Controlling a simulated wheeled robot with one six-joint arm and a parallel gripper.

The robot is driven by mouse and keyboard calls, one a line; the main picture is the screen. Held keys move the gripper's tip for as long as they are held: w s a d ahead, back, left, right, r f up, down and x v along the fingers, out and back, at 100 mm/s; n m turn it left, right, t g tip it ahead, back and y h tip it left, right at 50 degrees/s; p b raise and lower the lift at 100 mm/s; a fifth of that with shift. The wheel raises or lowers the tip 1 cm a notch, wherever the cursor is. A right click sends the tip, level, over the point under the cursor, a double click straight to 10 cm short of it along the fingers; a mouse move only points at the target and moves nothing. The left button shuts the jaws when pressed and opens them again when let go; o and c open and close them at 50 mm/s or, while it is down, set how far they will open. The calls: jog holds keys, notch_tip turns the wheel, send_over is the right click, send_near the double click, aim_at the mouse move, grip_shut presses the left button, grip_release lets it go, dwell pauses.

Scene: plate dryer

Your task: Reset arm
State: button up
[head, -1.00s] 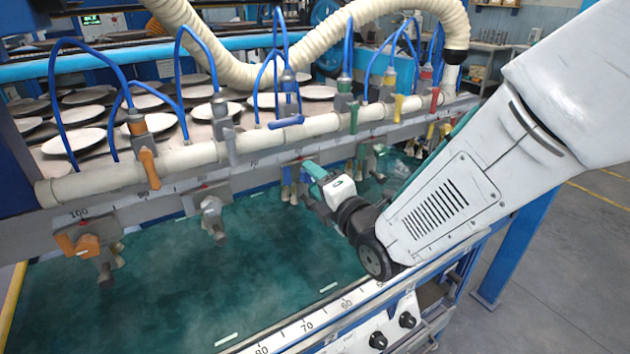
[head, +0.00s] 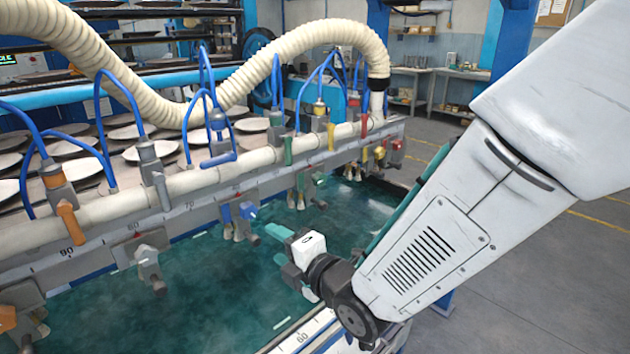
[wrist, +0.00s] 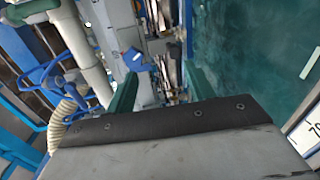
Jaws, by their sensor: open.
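My gripper (head: 289,240) reaches out over the teal bed of the machine in the head view, at the end of my white arm. In the wrist view its two green fingers (wrist: 160,92) stand well apart. Nothing shows between them but the machine behind. The blue-tagged nozzle clamp (head: 240,215) on the rail is a little beyond and left of the gripper in the head view. I cannot tell the exact gap, but no contact is visible.
A rail (head: 195,207) with several coloured valves and blue hoses runs along the bed. White plates (head: 67,147) lie behind it. A ribbed cream hose (head: 310,33) arches above. A ruler edge (head: 305,335) borders the near side. Open floor (head: 545,250) lies to the right.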

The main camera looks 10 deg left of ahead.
jog(key=s+d+f+m+g+h, duration=0.1)
jog(key=d+f+m+g+h, duration=0.1)
jog(key=d+f+m+h, duration=0.25)
jog(key=s+d+f+m+g+h, duration=0.1)
jog(key=s+d+m+g+h, duration=0.15)
jog(key=d+m, duration=0.35)
jog(key=s+d+m+g+h, duration=0.25)
jog(key=d+m, duration=0.25)
jog(key=d, duration=0.3)
jog(key=s+d+r+m+g+h, duration=0.1)
jog(key=s+d+r+m, duration=0.5)
jog(key=d, duration=0.3)
jog(key=s+d+r+m+g+h, duration=0.1)
jog(key=s+d+r+m, duration=0.6)
jog(key=d, duration=0.3)
jog(key=shift+s+d+h, duration=0.3)
jog(key=shift+s+h, duration=0.05)
jog(key=shift+s, duration=0.4)
